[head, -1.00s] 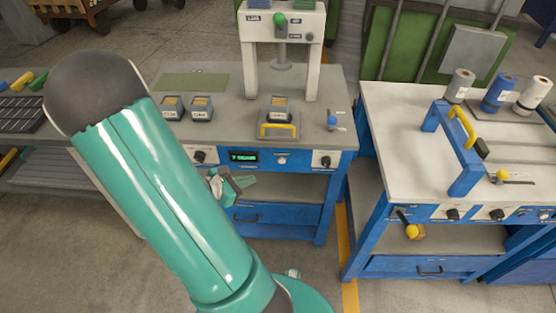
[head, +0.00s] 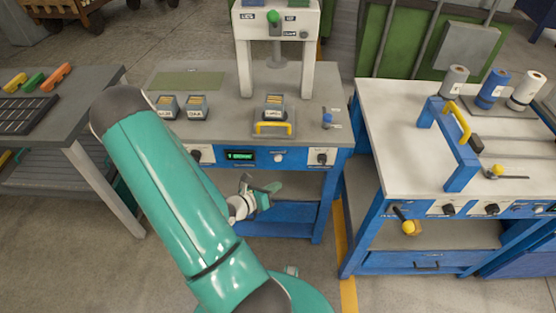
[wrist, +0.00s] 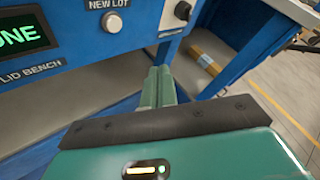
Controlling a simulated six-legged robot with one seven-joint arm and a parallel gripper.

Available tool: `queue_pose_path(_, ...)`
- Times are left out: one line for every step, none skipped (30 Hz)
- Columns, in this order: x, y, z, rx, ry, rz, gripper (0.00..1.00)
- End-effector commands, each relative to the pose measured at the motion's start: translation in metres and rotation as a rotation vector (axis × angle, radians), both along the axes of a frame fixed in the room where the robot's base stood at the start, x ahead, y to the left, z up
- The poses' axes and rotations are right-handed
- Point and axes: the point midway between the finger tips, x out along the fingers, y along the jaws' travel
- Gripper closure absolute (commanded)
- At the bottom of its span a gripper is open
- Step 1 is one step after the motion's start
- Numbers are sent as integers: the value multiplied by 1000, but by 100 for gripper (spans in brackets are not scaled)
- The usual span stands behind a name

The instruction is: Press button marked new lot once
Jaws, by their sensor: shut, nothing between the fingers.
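The button marked NEW LOT (wrist: 112,23) is a pale round knob under its label on the blue front panel of the lid bench, at the top of the wrist view. In the head view the button (head: 278,158) sits between the green display (head: 241,156) and a black knob (head: 322,157). My gripper (wrist: 158,75) is shut and empty, its teal fingers pointing toward the bench below and right of the button. In the head view my gripper (head: 268,193) is in front of the bench, lower than the button and apart from it.
A black knob (wrist: 183,10) is right of the button. The bench top holds a lidded block with a yellow handle (head: 272,128), a white press (head: 304,80) and small grey boxes (head: 197,106). A second blue bench (head: 395,180) stands to the right. Floor shows in front.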

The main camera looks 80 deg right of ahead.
Motion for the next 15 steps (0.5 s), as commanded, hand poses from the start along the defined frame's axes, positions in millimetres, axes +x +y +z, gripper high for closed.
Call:
queue_pose_path(1,-5,0,-1,-1,-1,100)
queue_pose_path(1,-8,0,-1,-1,-1,100)
queue_pose_path(2,-13,0,-2,-2,-3,100)
queue_pose_path(3,-17,1,-2,-2,-3,100)
queue_pose_path(4,-21,1,-3,-2,-2,100)
queue_pose_path(5,-26,1,-2,-2,-3,100)
queue_pose_path(6,-30,0,-2,-2,-3,100)
queue_pose_path(7,-34,0,-2,-3,-3,100)
queue_pose_path(8,-39,0,0,-2,-3,100)
queue_pose_path(9,-43,0,-2,-3,-3,100)
queue_pose_path(10,-47,1,-2,-3,-3,100)
queue_pose_path(11,-52,1,-1,-1,-4,100)
queue_pose_path(12,-56,1,-2,-2,-3,100)
queue_pose_path(13,-60,1,-2,-2,-3,100)
queue_pose_path(14,-64,0,-2,-2,-3,100)
